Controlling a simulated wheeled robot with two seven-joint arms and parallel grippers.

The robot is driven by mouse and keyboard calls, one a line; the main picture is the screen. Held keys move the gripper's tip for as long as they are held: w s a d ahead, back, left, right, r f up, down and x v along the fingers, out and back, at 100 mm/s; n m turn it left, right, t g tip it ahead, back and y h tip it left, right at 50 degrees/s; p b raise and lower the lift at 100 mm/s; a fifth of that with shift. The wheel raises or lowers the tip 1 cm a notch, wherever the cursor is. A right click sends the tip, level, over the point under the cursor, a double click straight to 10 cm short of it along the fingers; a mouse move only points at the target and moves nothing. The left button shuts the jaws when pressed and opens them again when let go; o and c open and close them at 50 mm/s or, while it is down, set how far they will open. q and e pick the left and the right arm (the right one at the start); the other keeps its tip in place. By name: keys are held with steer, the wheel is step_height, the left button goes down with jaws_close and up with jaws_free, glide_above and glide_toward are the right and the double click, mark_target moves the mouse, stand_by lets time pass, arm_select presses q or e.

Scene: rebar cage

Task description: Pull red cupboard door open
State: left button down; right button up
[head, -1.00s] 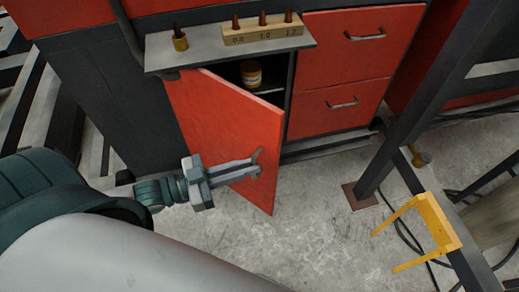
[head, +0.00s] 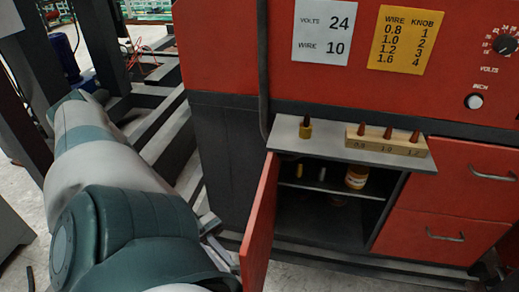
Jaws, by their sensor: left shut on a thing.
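The red cupboard door (head: 260,225) stands wide open in the head view, seen nearly edge-on and hinged at the left of the cupboard. Inside the dark cupboard (head: 322,215), a shelf holds a jar (head: 356,177) and small items. My left arm comes in from the left, and its wrist ends beside the door's outer face. A small part of my left gripper (head: 219,252) shows between the wrist and the door. It is shut on the door's handle; the handle and fingertips are mostly hidden. My right gripper is not in view.
A grey ledge (head: 290,132) above the opening carries a numbered wooden block (head: 384,141) with copper-coloured tips and a separate brass piece (head: 305,129). Red drawers (head: 452,190) are at the right. Dark metal framing (head: 160,125) stands left of the cabinet, near my arm.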

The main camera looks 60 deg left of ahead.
arm_select(q)
steer(key=s+a+m+g, duration=0.2)
steer(key=s+a+g, duration=0.1)
steer(key=a, duration=0.3)
steer(key=shift+s+g, duration=0.15)
steer(key=shift+g, duration=0.25)
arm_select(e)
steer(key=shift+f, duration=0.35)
arm_select(q)
steer(key=shift+a, duration=0.1)
steer(key=c, duration=1.8)
jaws_free()
steer(key=shift+c, duration=0.2)
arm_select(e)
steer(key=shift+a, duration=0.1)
arm_select(q)
steer(key=shift+a+b, duration=0.1)
steer(key=shift+b, duration=0.2)
steer(key=a+b, duration=0.5)
steer(key=a, duration=1.2)
steer(key=shift+w+b, duration=0.35)
steer(key=shift+w, duration=0.1)
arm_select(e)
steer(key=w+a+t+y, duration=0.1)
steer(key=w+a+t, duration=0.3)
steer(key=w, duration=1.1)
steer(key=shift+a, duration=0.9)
